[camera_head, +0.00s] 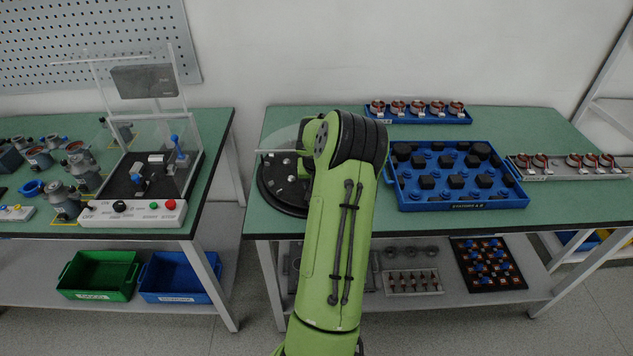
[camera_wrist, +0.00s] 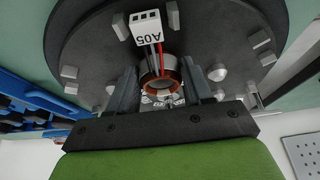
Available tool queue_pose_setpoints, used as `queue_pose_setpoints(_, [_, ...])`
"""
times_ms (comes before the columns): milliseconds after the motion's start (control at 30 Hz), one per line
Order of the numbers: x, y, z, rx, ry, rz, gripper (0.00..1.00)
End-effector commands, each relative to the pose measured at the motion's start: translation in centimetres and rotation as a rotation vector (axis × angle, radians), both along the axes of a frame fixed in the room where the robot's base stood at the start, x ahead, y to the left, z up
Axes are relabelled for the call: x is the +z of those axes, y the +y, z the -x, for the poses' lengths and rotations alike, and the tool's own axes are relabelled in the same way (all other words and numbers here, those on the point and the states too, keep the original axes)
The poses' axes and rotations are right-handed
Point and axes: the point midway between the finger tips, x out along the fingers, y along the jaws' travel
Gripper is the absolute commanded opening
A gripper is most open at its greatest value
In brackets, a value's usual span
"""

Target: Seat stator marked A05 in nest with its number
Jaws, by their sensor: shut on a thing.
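The stator marked A05 (camera_wrist: 161,82) is a small ring with copper-orange windings. Red and black wires run from it to a white connector (camera_wrist: 146,28) printed A05, upside down in the wrist view. My gripper (camera_wrist: 160,95) is shut on the stator, one finger on each side. The stator is over a round black plate (camera_wrist: 88,45) with grey blocks and round studs around it. I cannot tell whether it touches the plate, and no nest number is readable. In the head view the black plate (camera_head: 272,192) is partly behind my arm, which hides my gripper and the stator.
A blue tray (camera_head: 455,205) of black and blue parts lies right of my arm. A blue rack (camera_head: 420,120) and a grey rack (camera_head: 570,175) hold more stators. A clear panel (camera_head: 283,152) stands by the plate. A test fixture (camera_head: 135,212) occupies the left table.

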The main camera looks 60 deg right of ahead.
Motion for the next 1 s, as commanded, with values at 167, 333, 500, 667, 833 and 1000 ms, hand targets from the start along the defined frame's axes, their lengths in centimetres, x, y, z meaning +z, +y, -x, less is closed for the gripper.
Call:
queue_pose_setpoints(167, [0.1, 0.0, 0.0, 0.000, 0.000, 0.001, 0.65])
queue_pose_setpoints(333, [0.1, 0.0, 0.0, 0.000, 0.000, 0.001, 0.80])
queue_pose_setpoints(500, [0.1, 0.0, 0.0, 0.000, 0.001, 0.000, 0.80])
queue_pose_setpoints(667, [1.8, 0.5, 0.3, 0.001, 0.001, 0.003, 0.80])
queue_pose_setpoints(833, [6.2, 2.0, 1.1, 0.001, 0.000, 0.007, 0.80])
queue_pose_setpoints(1000, [10.7, 3.7, 2.0, 0.000, 0.001, 0.006, 0.80])
